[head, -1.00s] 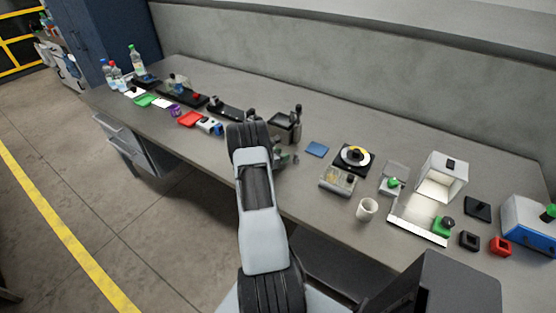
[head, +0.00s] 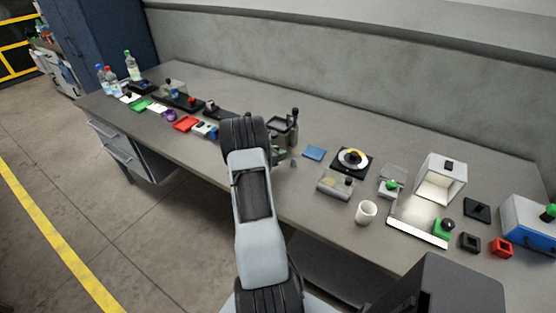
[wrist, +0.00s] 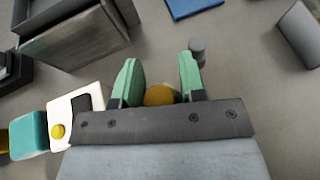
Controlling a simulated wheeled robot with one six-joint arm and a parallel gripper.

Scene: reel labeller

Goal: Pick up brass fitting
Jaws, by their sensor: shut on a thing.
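The brass fitting (wrist: 159,95) shows in the wrist view as a round, golden-yellow piece between the green fingers of my gripper (wrist: 158,76). My gripper is shut on it, with a finger on each side. The fitting's lower part is hidden by the gripper's dark body. In the head view my gripper (head: 281,153) is mostly hidden behind my arm, over the middle of the bench, and the fitting cannot be made out there.
A small grey cylinder (wrist: 197,49) stands close to the right finger. A grey box-like fixture (wrist: 75,40) is at upper left, a white block with a yellow knob (wrist: 58,131) at lower left. A blue pad (head: 314,153) and a white cup (head: 366,212) lie to the right.

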